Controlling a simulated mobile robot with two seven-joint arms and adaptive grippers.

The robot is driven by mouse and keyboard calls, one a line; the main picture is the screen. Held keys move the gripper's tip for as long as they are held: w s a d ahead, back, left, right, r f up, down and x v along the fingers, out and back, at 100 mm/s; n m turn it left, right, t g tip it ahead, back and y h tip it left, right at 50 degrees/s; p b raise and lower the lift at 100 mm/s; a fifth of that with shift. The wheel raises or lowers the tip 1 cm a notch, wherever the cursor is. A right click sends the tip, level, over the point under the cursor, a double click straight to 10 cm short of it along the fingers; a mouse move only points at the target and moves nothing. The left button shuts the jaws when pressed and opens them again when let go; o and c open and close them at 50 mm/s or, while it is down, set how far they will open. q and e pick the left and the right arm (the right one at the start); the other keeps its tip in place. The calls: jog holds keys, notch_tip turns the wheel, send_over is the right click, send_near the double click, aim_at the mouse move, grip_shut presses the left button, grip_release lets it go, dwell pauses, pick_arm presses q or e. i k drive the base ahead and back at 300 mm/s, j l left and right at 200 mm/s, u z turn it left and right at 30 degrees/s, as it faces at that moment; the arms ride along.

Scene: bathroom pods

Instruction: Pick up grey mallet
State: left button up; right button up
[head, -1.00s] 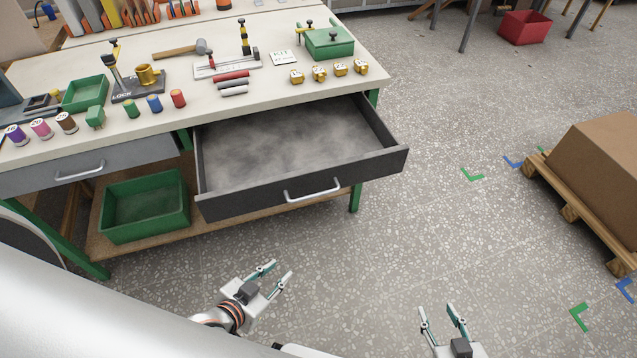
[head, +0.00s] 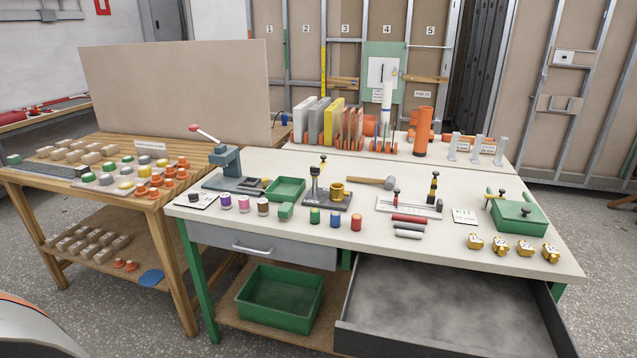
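The grey mallet (head: 379,182) lies on its side on the white workbench top (head: 290,237), near the middle. It has a light wooden handle pointing left and a grey head at the right end. It lies behind a black-and-gold fixture and left of a white rail fixture. Nothing covers it. Neither of my grippers is in the head view now.
An open, empty grey drawer (head: 440,305) juts out from the bench front. Colored spools, a green tray (head: 286,189), a green box (head: 516,217) and brass blocks surround the mallet. A wooden table (head: 120,190) stands at the left.

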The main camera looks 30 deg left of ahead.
aim_at(389, 184)
jog(key=u, duration=0.5)
jog(key=i+j+z, duration=0.3)
jog(key=j+z, duration=0.3)
jog(key=i+j+z, duration=0.15)
jog(key=j+z, duration=0.15)
jog(key=i+j+z, duration=0.1)
jog(key=j+z, duration=0.5)
jog(key=j, duration=0.2)
